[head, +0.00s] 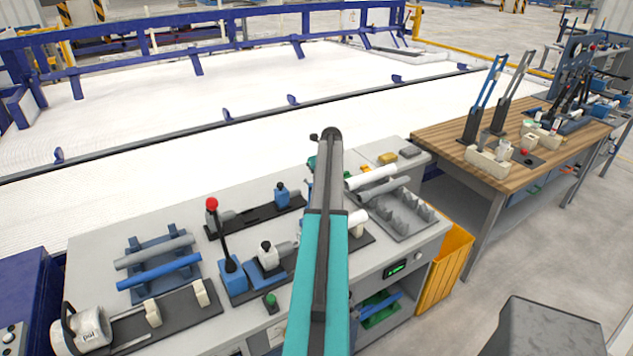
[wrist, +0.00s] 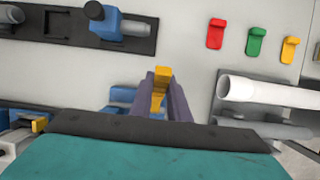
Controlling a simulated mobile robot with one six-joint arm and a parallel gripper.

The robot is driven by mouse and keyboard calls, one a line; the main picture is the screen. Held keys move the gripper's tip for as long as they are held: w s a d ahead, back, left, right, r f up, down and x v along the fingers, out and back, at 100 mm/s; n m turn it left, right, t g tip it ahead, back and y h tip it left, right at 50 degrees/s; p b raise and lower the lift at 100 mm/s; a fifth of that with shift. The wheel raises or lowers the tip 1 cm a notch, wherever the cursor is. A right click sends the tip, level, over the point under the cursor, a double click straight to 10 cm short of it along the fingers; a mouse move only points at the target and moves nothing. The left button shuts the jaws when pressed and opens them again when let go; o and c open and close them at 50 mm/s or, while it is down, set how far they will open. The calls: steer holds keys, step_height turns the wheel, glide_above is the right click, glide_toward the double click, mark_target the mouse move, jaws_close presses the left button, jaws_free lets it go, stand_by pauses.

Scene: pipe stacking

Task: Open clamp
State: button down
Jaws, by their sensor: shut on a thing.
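In the wrist view, my gripper (wrist: 162,100) points down over the bench, its two dark purple-grey fingers shut on a small yellow piece (wrist: 161,78). The piece looks like a lever or tab. Blue parts (wrist: 120,100) lie just left of the fingers, and I cannot tell if the yellow piece joins them. A blue clamp-like fixture with a dark knob (wrist: 105,22) sits on a black rail at upper left. In the head view, my arm hides the gripper and what it holds. A blue fixture (head: 282,197) on a black rail shows left of the arm.
Red (wrist: 216,34), green (wrist: 256,42) and yellow (wrist: 290,49) tabs lie right of the fingers. A white pipe (wrist: 270,92) lies close by at right. A red-knobbed lever (head: 212,205) stands up left of my arm. A wooden table (head: 455,135) is at right.

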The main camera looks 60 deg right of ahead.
steer(key=c, duration=1.7)
jaws_free()
steer(key=shift+s+d, duration=0.1)
steer(key=shift+d, duration=0.1)
steer(key=shift+a, duration=0.1)
steer(key=shift+b+v, duration=2.6)
steer(key=shift+v, duration=4.25)
steer(key=shift+a, duration=0.1)
